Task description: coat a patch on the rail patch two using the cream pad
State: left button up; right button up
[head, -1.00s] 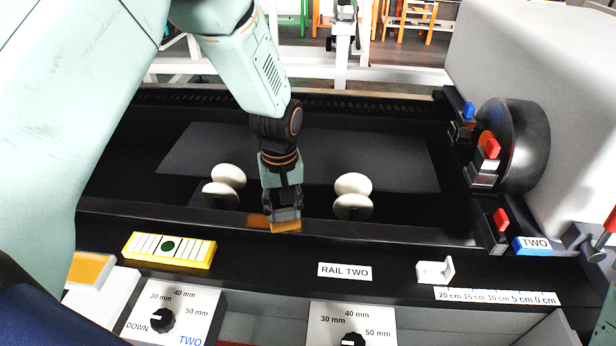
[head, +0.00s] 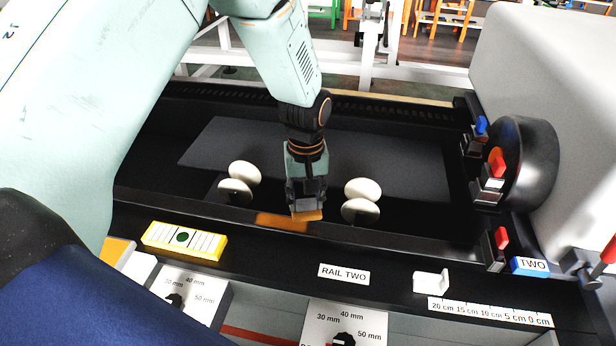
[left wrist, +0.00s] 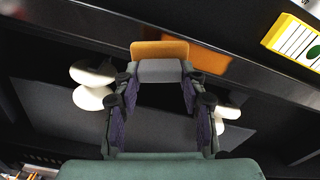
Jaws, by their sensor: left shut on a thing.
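My left gripper (head: 306,200) is shut on a pad with a grey body and an orange-tan face (head: 307,215). The pad also shows in the left wrist view (left wrist: 160,50), between the fingertips. It is at the black rail's edge (head: 410,248), between two pairs of white rounded shapes. An orange patch (head: 281,222) lies on the rail just left of and below the pad. In the left wrist view the patch (left wrist: 205,60) extends to the pad's right, partly hidden by it. I cannot tell whether pad and rail touch. My right gripper is not in view.
A "RAIL TWO" label (head: 344,274), a yellow-framed strip (head: 184,240) and a white bracket (head: 431,281) sit along the front ledge. Red and blue levers (head: 497,168) and a black drum (head: 527,165) stand at right. Dial panels (head: 345,325) are below.

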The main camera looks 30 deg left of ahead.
pick_arm(q)
notch_tip(320, 180, up, 3)
jog(key=shift+a+f+p, duration=0.1)
jog(key=shift+p, duration=0.95)
jog(key=shift+d+r+p, duration=0.2)
jog(key=shift+r+p, duration=0.15)
jog(key=shift+r, duration=0.05)
jog(key=shift+a+f, duration=0.1)
